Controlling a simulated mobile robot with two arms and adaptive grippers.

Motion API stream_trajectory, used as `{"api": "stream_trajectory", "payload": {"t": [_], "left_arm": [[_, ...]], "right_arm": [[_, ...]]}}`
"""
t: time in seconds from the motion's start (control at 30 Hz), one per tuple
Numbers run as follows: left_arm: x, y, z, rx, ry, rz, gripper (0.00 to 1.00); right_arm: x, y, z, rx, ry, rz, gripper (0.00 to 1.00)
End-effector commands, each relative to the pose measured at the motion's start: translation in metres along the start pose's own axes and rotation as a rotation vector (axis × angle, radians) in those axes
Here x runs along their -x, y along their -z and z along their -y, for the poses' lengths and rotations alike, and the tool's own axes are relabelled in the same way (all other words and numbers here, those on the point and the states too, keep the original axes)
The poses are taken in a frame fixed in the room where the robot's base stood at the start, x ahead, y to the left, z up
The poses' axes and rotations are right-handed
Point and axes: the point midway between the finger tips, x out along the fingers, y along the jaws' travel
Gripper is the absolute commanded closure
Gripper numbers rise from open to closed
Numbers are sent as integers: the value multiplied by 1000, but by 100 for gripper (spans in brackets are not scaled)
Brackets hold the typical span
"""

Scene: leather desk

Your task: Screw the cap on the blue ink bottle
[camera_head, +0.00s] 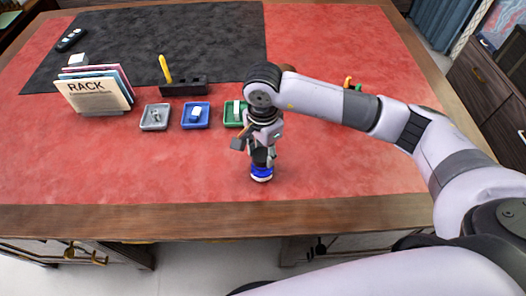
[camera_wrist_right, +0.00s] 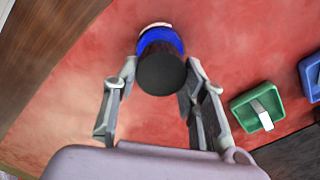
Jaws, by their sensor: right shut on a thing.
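The blue ink bottle (camera_head: 261,174) stands upright on the red desk top near its front edge. In the right wrist view the bottle (camera_wrist_right: 159,40) shows as a blue band with a pale edge behind a round black cap (camera_wrist_right: 162,74). My right gripper (camera_head: 262,158) points down from above the bottle. In the wrist view its two fingers (camera_wrist_right: 160,80) lie on either side of the black cap, shut on it. The cap is in line with the bottle; whether it is fully seated cannot be told. My left gripper is not in view.
Grey (camera_head: 155,117), blue (camera_head: 196,115) and green (camera_head: 233,113) trays with small items stand behind the gripper. A rack with folders (camera_head: 95,91) and a dark holder with a yellow item (camera_head: 183,85) stand farther back. The front left desk surface is clear.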

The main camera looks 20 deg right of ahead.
Motion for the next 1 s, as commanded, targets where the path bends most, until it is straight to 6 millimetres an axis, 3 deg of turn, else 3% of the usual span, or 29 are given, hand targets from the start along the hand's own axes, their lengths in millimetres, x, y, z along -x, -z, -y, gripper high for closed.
{"api": "stream_trajectory", "payload": {"t": [1.0], "left_arm": [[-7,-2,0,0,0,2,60]], "right_arm": [[-4,0,0,0,-1,1,75]]}}
